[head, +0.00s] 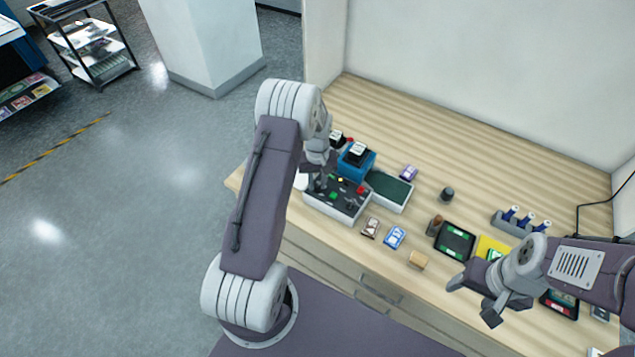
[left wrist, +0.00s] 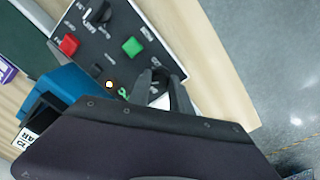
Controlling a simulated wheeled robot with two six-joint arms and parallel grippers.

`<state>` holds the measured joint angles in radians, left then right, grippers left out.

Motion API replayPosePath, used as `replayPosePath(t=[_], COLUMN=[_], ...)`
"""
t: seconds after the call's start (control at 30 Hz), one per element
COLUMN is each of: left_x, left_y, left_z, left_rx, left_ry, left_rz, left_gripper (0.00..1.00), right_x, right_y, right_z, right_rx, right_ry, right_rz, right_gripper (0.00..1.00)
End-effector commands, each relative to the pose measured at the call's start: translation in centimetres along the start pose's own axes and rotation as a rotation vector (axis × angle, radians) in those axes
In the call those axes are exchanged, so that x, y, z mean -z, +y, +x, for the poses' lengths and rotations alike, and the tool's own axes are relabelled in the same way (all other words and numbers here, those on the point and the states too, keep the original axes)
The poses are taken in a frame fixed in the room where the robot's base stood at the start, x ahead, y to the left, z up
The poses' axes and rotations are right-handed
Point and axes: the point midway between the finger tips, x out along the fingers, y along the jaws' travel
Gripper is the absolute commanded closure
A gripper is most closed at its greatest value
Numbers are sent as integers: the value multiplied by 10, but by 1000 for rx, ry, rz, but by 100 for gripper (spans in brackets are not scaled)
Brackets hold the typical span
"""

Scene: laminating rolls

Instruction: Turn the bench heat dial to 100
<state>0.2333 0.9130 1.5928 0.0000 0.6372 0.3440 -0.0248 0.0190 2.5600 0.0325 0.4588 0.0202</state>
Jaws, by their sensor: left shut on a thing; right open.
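The control panel (head: 345,209) is a dark-faced box with a pale rim on the bench. In the head view my left arm partly covers this gripper (head: 319,181). My right gripper (head: 474,300) is open and empty above the bench's front right.
A blue device (head: 357,165) with a black top stands behind the panel, a green-topped tray (head: 390,190) beside it. The bench's back is clear.

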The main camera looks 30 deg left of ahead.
Motion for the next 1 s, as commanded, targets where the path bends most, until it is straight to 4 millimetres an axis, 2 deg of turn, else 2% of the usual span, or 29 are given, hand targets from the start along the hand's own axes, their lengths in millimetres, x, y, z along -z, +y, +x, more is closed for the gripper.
replayPosePath(t=[0.13, 0.17, 0.23, 0.57, 0.67, 0.9, 1.0], left_x=[2, 2, 2, 1, 2, 2, 2], left_y=[1, 1, 1, 0, 1, 0, 0], left_z=[-2, -2, -2, -3, -15, -68, -83], left_rx=[-2, -2, -2, -1, -3, -3, -2], left_ry=[7, 7, 7, 4, 8, 9, 7], left_rz=[1, 1, 1, 1, 1, 1, 1], left_gripper=[100, 72, 54, 54, 54, 54, 54], right_x=[0, 0, 0, 0, -1, -2, -2], right_y=[0, 0, 0, 0, 0, 0, 0], right_z=[0, 0, 0, 1, 7, 21, 22], right_rx=[0, 0, 0, 0, 0, 0, 0], right_ry=[0, 0, 0, 0, 0, 0, 0], right_rz=[0, 0, 0, 0, 0, 0, 0], right_gripper=[38, 38, 38, 38, 38, 38, 38])
